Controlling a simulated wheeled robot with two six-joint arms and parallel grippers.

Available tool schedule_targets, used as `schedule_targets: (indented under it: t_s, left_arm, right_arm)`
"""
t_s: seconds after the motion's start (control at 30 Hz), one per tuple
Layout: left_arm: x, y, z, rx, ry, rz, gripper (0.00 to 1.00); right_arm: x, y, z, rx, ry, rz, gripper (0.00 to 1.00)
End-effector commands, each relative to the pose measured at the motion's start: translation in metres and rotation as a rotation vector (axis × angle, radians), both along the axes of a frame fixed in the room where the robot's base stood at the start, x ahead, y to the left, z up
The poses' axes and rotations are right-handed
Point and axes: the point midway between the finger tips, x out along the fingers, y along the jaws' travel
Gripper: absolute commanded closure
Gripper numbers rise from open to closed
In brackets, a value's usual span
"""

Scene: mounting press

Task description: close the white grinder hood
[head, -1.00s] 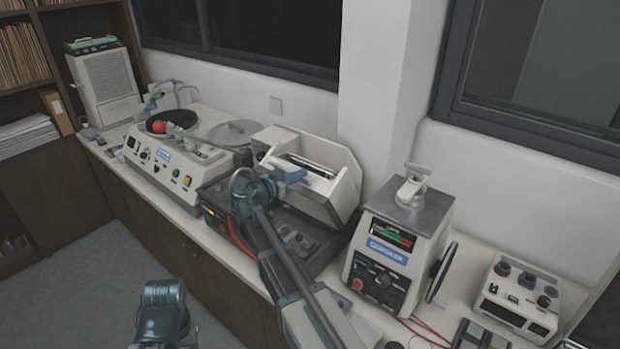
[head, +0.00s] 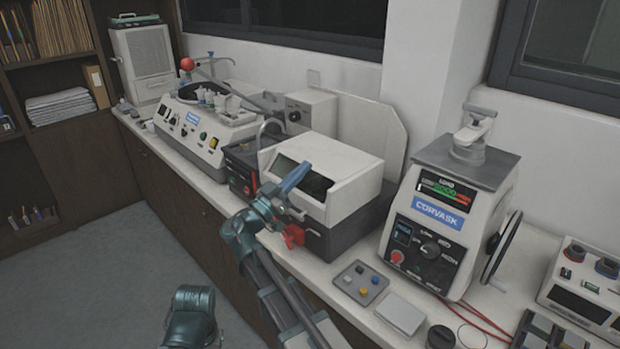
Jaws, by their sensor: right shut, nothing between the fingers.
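The white grinder hood (head: 335,157) sits low over its dark base (head: 345,238), with its dark window (head: 300,179) facing front. It looks lowered; whether it is fully seated I cannot tell. My right gripper (head: 297,176) is shut and empty at the front of the hood, its blue fingers pointing up across the window. Whether the fingers touch the hood I cannot tell. The gripper and wrist hide part of the hood's lower front edge. My left gripper is not in view.
A white upright panel (head: 372,135) stands behind the hood. A red part (head: 293,236) shows beside my right wrist. The Corvask press (head: 452,215) stands close on the right, a polisher (head: 197,130) on the left. A grey button pad (head: 361,283) lies in front on the counter.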

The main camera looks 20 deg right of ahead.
Motion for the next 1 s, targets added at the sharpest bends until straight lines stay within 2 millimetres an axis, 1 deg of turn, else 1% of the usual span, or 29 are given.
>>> schedule_targets:
  t_s: [0.03,0.1,0.2,0.37,0.5,0.7,0.8,1.0]
  left_arm:
    - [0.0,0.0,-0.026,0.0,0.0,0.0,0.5]
    - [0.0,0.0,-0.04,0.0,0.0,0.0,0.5]
    - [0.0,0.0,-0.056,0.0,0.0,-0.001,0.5]
    - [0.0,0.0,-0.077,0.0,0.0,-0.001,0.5]
    - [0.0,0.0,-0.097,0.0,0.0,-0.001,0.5]
    - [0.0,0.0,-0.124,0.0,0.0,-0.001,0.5]
    - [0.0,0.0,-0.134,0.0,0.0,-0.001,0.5]
    - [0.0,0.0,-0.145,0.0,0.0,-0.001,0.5]
  right_arm:
    - [-0.002,0.004,-0.021,-0.023,-0.01,0.0,1.0]
    - [-0.004,0.01,-0.029,-0.052,-0.023,0.0,1.0]
    - [-0.007,0.017,-0.04,-0.074,-0.033,0.001,1.0]
    - [-0.011,0.027,-0.06,-0.078,-0.033,0.001,1.0]
    - [-0.014,0.034,-0.081,-0.077,-0.033,0.0,1.0]
    - [-0.017,0.041,-0.107,-0.076,-0.032,0.001,1.0]
    - [-0.018,0.043,-0.117,-0.076,-0.033,0.0,1.0]
    - [-0.019,0.045,-0.129,-0.073,-0.032,0.0,1.0]
